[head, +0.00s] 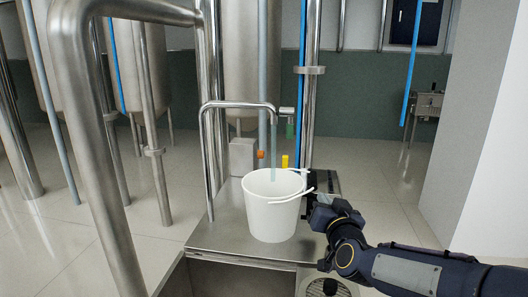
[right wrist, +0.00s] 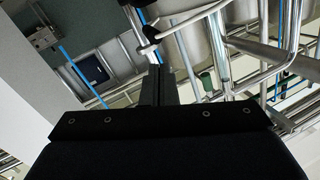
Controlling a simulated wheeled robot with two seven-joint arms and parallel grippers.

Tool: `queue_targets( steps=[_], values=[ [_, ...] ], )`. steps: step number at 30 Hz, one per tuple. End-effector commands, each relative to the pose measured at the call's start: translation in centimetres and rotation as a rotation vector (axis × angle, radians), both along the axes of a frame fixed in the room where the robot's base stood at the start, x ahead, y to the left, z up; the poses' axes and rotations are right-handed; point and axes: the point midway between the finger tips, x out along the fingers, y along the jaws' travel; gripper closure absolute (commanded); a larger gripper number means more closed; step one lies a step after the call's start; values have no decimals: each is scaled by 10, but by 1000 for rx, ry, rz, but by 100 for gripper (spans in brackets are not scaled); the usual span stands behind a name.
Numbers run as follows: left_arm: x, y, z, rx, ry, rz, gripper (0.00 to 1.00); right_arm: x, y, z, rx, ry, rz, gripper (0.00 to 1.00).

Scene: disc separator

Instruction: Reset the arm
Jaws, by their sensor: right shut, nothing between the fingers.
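My right arm comes in from the lower right in the head view. My right gripper (head: 312,183) is beside the right rim of a white bucket (head: 270,218), shut and empty. The bucket stands upright on a steel platform (head: 228,236), its white handle lying toward the right. Whether the gripper touches the bucket or handle I cannot tell. A pale blue stream (head: 275,152) runs from the curved steel spout (head: 240,104) down into the bucket. In the right wrist view the shut fingers (right wrist: 158,72) point up toward pipes. My left gripper is not in view.
A valve with a green part (head: 290,130) sits by the spout. Small orange (head: 261,154) and yellow (head: 284,161) parts stand behind the bucket. A thick steel pipe (head: 95,150) rises at the left. The tiled floor at the right is clear beside a wall (head: 480,120).

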Motion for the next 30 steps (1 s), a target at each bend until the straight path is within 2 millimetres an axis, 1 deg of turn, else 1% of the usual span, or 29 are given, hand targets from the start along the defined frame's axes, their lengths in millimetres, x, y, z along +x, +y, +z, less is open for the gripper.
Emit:
queue_targets(
  steps=[1,2,3,5,6,8,9,12,15,21,23,24,25,30],
  values=[
    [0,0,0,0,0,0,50,-26,-17,-2,28,76,37,100],
    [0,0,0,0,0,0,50,-42,-21,-7,39,129,66,100],
    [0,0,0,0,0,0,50,-64,-27,-15,52,200,101,100],
    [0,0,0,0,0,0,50,-101,-34,-28,68,306,148,100],
    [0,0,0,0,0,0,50,-127,-38,-39,75,376,176,100],
    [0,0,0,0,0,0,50,-165,-41,-55,81,479,209,100],
    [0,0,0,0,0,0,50,-188,-42,-65,82,541,226,100],
    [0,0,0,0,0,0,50,-236,-44,-88,84,669,250,100],
    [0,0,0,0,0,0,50,-275,-45,-106,83,773,259,100],
    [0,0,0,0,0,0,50,-342,-46,-140,82,956,254,100],
    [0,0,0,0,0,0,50,-361,-46,-149,81,1008,247,100],
    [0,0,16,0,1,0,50,-363,-46,-134,80,1018,249,100],
    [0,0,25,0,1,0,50,-361,-46,-124,81,1017,251,100],
    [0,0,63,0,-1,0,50,-361,-46,-86,81,1015,253,100]
  ],
)
